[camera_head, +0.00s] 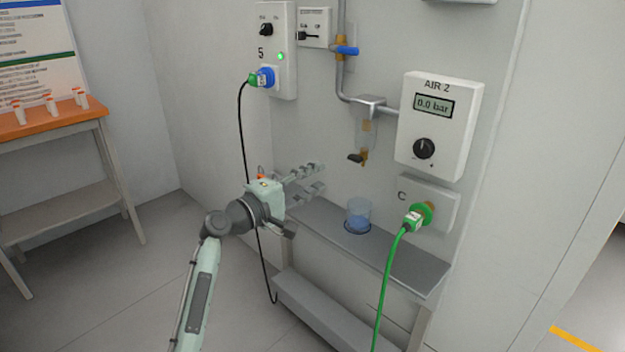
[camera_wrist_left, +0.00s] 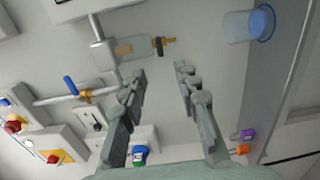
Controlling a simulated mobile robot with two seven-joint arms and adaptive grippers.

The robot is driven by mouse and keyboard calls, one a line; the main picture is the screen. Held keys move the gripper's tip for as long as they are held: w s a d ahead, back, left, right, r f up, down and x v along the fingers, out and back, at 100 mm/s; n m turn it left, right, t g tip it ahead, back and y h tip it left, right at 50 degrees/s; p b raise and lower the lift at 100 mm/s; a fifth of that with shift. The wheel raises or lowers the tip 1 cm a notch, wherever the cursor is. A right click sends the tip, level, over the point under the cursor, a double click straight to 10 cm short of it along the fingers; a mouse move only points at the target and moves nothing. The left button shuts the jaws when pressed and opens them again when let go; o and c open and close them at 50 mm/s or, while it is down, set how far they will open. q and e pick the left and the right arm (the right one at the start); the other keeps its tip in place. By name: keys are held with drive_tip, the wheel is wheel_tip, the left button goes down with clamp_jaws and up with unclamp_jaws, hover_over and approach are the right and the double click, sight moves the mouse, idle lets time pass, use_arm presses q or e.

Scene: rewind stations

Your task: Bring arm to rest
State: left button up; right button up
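My left arm (camera_head: 200,290) comes in from the lower left of the head view. Its gripper (camera_head: 318,178) is held in front of the wall panel, above the left part of the grey shelf (camera_head: 325,221). In the left wrist view the two fingers of the gripper (camera_wrist_left: 160,72) stand apart with nothing between them. The drain valve with its filter bowl (camera_head: 366,134) is to the right of the fingertips in the head view, and it shows beyond them in the left wrist view (camera_wrist_left: 125,50). My right gripper is not in view.
A clear blue cup (camera_head: 358,213) stands on the shelf. A green hose (camera_head: 386,275) hangs from socket C (camera_head: 442,204), below the AIR 2 box (camera_head: 439,125). A black cable (camera_head: 241,135) hangs near the arm from station 5's plug. An orange-topped table (camera_head: 50,128) stands left; floor between is clear.

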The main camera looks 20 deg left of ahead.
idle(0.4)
use_arm(q)
drive_tip(key=s+d+f+m+g+y, duration=0.1)
drive_tip(key=s+f+m+g, duration=0.2)
drive_tip(key=f, duration=0.7)
drive_tip(key=s+d+f+m+g+y, duration=0.15)
drive_tip(key=s+f, duration=0.35)
drive_tip(key=f, duration=0.6)
drive_tip(key=s+f+m+g+y, duration=0.1)
drive_tip(key=s+f+m+g, duration=0.2)
drive_tip(key=f, duration=0.7)
drive_tip(key=s+a+f+m+g+y, duration=0.1)
drive_tip(key=s+f+m+g+y, duration=0.1)
drive_tip(key=s+f, duration=0.8)
drive_tip(key=s+a+f+m+g+y, duration=0.1)
drive_tip(key=s+f+m+g, duration=0.4)
drive_tip(key=s+f, duration=0.6)
drive_tip(key=s+m+y, duration=0.1)
drive_tip(key=s+m, duration=0.1)
drive_tip(key=s, duration=0.4)
drive_tip(key=shift+s+a, duration=0.15)
drive_tip(key=shift+a, duration=0.25)
